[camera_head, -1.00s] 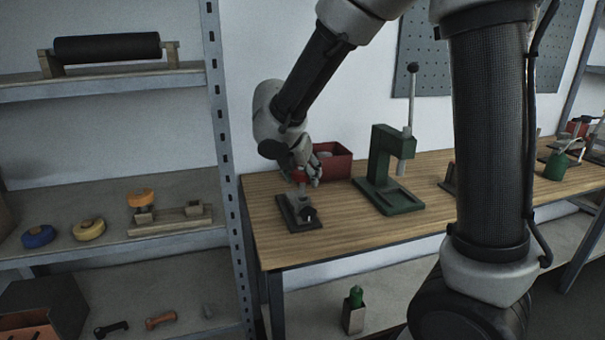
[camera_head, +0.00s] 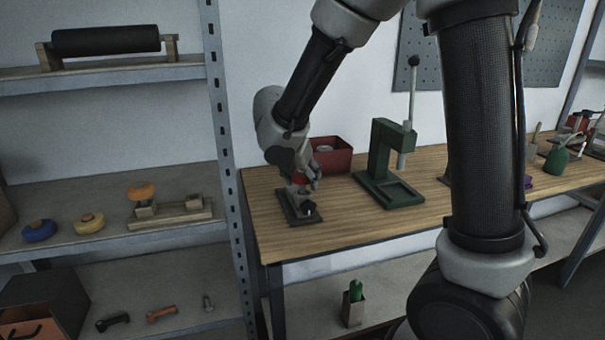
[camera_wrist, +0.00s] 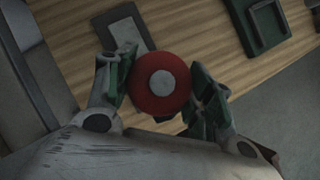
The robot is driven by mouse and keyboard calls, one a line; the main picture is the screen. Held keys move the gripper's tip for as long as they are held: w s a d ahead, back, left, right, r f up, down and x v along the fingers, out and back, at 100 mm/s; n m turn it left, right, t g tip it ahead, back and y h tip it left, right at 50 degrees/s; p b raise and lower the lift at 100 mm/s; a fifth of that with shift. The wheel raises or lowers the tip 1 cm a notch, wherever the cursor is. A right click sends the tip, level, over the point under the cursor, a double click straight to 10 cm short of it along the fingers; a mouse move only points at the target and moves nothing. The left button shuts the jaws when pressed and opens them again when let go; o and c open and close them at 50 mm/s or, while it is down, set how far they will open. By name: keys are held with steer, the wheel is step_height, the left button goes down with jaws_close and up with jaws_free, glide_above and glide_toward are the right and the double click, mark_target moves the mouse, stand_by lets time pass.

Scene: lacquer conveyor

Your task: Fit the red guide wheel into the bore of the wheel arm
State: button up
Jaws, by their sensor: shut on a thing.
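The red guide wheel (camera_wrist: 161,86), a round red disc with a grey hub, is between my gripper's fingers (camera_wrist: 165,95) in the wrist view. My gripper is shut on it. In the head view my gripper (camera_head: 304,184) is low over a dark fixture plate (camera_head: 288,209) on the bench, with a bit of the red wheel (camera_head: 299,178) showing. A small black part (camera_head: 309,208) on the plate may be the wheel arm. The plate also shows in the wrist view (camera_wrist: 121,33). The bore is hidden under the wheel and fingers, so I cannot tell whether the wheel touches it.
A red bin (camera_head: 331,157) stands behind my gripper. A green press (camera_head: 390,170) with an upright lever stands to the right. The bench top (camera_head: 345,215) is clear in front. A shelf rack's post (camera_head: 226,150) rises close on the left.

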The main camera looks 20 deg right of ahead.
steer(key=shift+f, duration=0.85)
steer(key=o, duration=1.2)
steer(key=shift+c, duration=0.2)
steer(key=v, duration=1.2)
